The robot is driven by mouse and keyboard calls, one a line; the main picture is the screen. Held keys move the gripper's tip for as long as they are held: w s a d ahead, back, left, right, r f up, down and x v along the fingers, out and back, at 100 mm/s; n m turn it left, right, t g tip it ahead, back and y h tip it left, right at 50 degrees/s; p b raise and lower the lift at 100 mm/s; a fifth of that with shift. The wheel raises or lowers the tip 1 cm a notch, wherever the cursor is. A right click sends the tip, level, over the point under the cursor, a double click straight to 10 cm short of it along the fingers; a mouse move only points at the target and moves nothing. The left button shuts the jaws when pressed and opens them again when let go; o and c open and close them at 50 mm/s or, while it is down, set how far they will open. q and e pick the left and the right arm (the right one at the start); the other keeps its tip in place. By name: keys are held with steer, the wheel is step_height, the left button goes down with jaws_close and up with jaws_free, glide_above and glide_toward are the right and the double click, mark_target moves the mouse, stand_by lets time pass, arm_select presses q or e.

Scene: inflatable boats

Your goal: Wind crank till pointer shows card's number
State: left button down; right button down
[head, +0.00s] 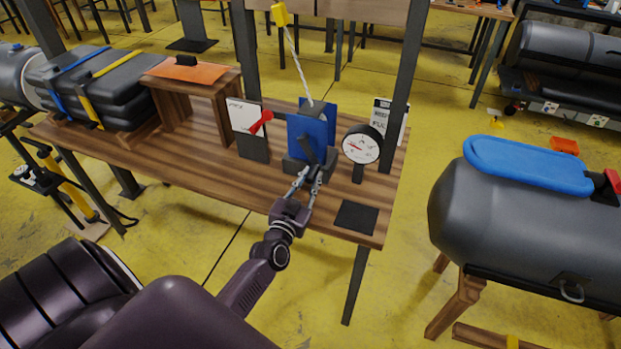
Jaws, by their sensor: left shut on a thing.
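A blue box (316,129) with a dark crank (306,150) on its front stands on the wooden workbench (195,160). My left gripper (311,177) is shut on the crank's lower end, in front of the box; the fingers partly hide the grip. A round white gauge (361,144) with a red pointer stands just right of the box. Its pointer lies roughly level, but the dial figures are too small to read. A white card (246,117) stands left of the box; its print is not clearly readable. My right gripper is not in view.
A red lever (262,121) sits between card and box. A printed sign (382,107) is partly hidden behind the gauge and a dark post (407,65). A black pad (356,217) lies at the bench's front right. A grey boat tube (520,225) stands to the right.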

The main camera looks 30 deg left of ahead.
arm_select(q)
steer(key=shift+a, duration=0.15)
steer(key=m, duration=0.1)
steer(key=a+m, duration=0.1)
steer(key=m+p, duration=0.1)
steer(key=shift+s+a+f, duration=0.25)
steer(key=shift+a+f, duration=0.15)
steer(key=a+m, duration=0.2)
steer(key=shift+s+f+m, duration=0.15)
steer(key=shift+s+m, duration=0.1)
steer(key=shift+m, duration=0.15)
steer(key=a+m, duration=0.1)
steer(key=a+m+p, duration=0.1)
steer(key=m, duration=0.1)
steer(key=shift+s+a+r, duration=0.2)
steer(key=shift+s+a, duration=0.1)
steer(key=shift+s+a+r+m, duration=0.1)
steer(key=shift+a+r+m, duration=0.1)
steer(key=shift+a+m, duration=0.35)
steer(key=shift+s+a+r+m, duration=0.15)
steer(key=shift+a+m, duration=0.15)
steer(key=shift+m, duration=0.35)
steer(key=shift+a+r, duration=0.1)
